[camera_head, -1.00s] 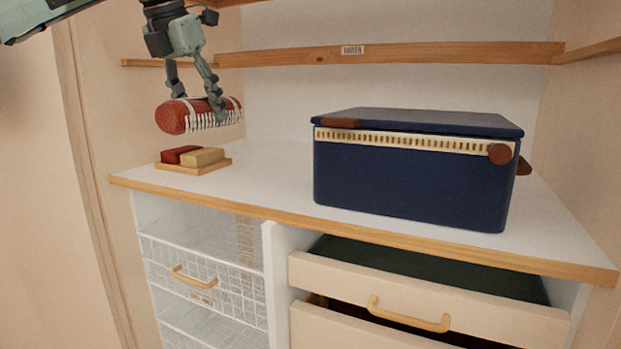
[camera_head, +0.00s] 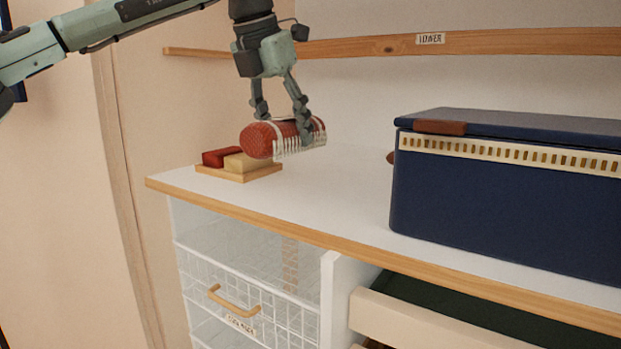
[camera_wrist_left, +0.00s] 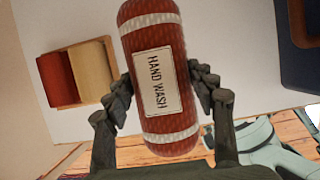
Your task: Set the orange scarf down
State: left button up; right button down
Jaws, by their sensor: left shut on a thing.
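The orange scarf (camera_head: 258,140) is a rolled, red-orange knitted bundle with white bands and a white fringe. It also shows in the left wrist view (camera_wrist_left: 158,130), where it carries a white label reading "HAND WASH". My left gripper (camera_head: 284,128) is shut on the scarf, with a finger on each side of the roll; its fingers also flank the roll in the left wrist view (camera_wrist_left: 160,95). The scarf is held above the white counter top (camera_head: 330,190), just right of the small wooden tray. My right gripper is not in view.
A large navy box (camera_head: 500,210) stands at right. A drawer (camera_head: 420,325) stands open below. A shelf edge labelled "LOWER" (camera_head: 430,39) runs behind. Counter between tray and box is clear.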

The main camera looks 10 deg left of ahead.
pick_arm(q)
jog(key=s+d+f, duration=0.2)
jog(key=d, duration=0.1)
jog(key=shift+s+d+f, duration=0.2)
jog(key=shift+s+f, duration=0.15)
jog(key=shift+s, duration=0.05)
notch_tip(320, 180, down, 4)
jog(key=shift+r, duration=0.1)
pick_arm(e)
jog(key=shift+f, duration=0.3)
pick_arm(q)
jog(key=shift+f, duration=0.2)
jog(key=o, duration=1)
jog(key=shift+o, duration=1.2)
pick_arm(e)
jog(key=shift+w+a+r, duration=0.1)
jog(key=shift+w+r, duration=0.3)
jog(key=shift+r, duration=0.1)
pick_arm(q)
jog(key=shift+r, duration=0.1)
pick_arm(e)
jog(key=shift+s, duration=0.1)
